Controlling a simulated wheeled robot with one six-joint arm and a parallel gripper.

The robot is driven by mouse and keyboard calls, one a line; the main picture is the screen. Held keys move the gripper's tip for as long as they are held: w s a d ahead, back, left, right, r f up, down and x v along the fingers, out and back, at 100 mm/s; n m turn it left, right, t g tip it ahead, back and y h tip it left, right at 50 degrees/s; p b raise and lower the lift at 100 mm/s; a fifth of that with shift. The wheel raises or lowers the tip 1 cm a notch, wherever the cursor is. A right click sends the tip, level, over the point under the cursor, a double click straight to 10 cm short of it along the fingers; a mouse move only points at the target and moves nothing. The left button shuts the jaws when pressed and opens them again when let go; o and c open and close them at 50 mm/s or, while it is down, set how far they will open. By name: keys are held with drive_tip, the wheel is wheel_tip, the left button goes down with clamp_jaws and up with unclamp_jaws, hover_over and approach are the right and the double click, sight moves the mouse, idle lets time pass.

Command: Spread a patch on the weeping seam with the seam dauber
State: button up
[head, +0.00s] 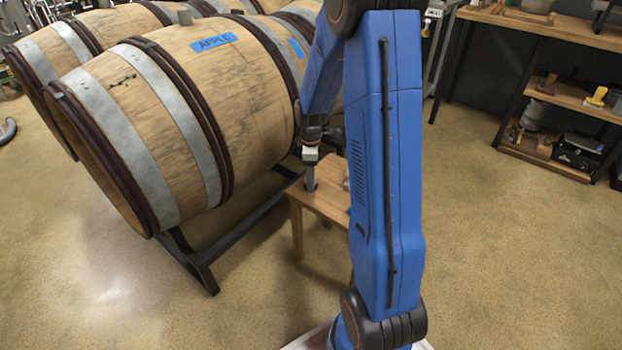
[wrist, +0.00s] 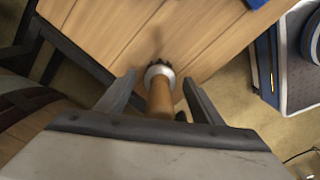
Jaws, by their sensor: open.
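The seam dauber (wrist: 160,97) shows in the wrist view with a wooden handle, a pale metal collar and dark bristles. It is over or on the small wooden stool (wrist: 130,30); I cannot tell its exact contact. My gripper (wrist: 158,95) is open, with one finger on each side of the handle and gaps between. In the head view my gripper (head: 310,185) is low at the stool (head: 325,205), beside the barrel. The barrel (head: 190,110) lies on its side with a blue APPLE label. I cannot make out the weeping seam in either view.
A dark metal rack (head: 195,262) carries the barrel, close to the stool's left. More barrels (head: 90,25) lie behind. Shelves (head: 570,100) with tools stand at the right. The floor (head: 490,240) in front of them is clear. My blue arm hides part of the stool.

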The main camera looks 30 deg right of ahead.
drive_tip(key=shift+r, duration=0.85)
clamp_jaws()
drive_tip(key=shift+r, duration=3.5)
